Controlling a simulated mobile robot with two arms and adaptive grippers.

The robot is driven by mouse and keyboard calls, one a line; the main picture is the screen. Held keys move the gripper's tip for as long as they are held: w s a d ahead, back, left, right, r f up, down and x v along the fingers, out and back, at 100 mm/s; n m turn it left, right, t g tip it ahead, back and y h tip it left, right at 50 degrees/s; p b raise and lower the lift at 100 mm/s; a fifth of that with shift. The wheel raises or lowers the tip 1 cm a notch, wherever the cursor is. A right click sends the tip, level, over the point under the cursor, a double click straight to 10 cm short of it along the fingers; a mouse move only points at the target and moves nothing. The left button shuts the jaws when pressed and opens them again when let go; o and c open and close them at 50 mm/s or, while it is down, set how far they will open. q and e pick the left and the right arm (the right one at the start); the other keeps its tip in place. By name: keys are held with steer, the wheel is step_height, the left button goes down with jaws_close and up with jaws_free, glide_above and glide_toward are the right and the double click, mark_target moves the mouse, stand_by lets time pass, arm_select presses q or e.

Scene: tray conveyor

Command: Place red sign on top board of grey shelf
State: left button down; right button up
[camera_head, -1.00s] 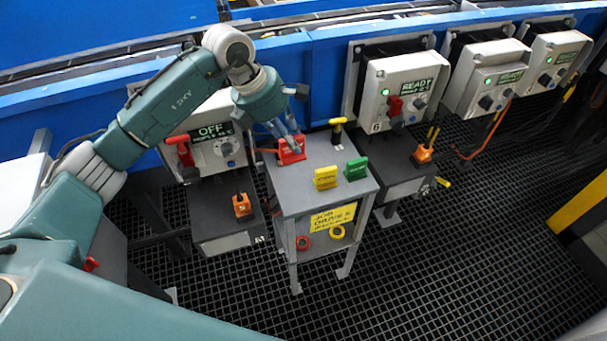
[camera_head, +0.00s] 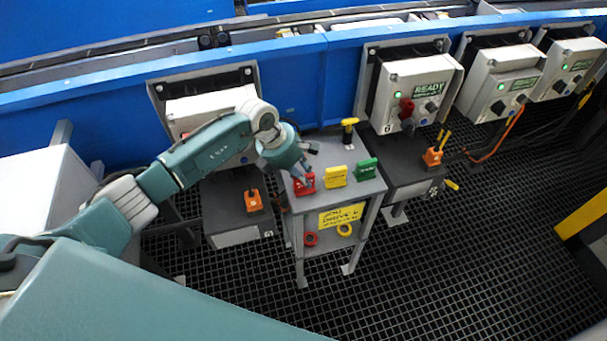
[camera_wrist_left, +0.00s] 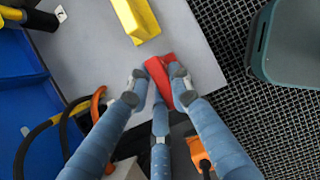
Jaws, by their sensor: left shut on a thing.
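The red sign (camera_head: 304,185) is at the left front part of the grey shelf's top board (camera_head: 322,203), beside the yellow sign. My left gripper (camera_head: 303,177) reaches down onto it from above and is shut on it. In the left wrist view the red sign (camera_wrist_left: 160,72) sits between the fingers, over the edge of the grey board (camera_wrist_left: 190,40). I cannot tell whether its base touches the board. My right gripper is not in view.
A yellow sign (camera_head: 336,176) and a green sign (camera_head: 366,168) stand to the right on the top board. A yellow-handled tool (camera_head: 349,128) is at its back. Red (camera_head: 310,239) and yellow (camera_head: 344,229) rings lie on the lower board. Control boxes (camera_head: 415,90) line the blue wall.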

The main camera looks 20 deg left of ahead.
arm_select(q)
steer(key=shift+f+b, duration=0.15)
steer(key=shift+b, duration=0.15)
steer(key=c, duration=1.7)
jaws_free()
steer(key=shift+o, duration=0.6)
steer(key=shift+r+p, duration=0.35)
steer(key=b+v, duration=0.2)
steer(key=v, duration=0.9)
steer(key=shift+s+a+r, duration=0.2)
steer(key=shift+r, duration=0.15)
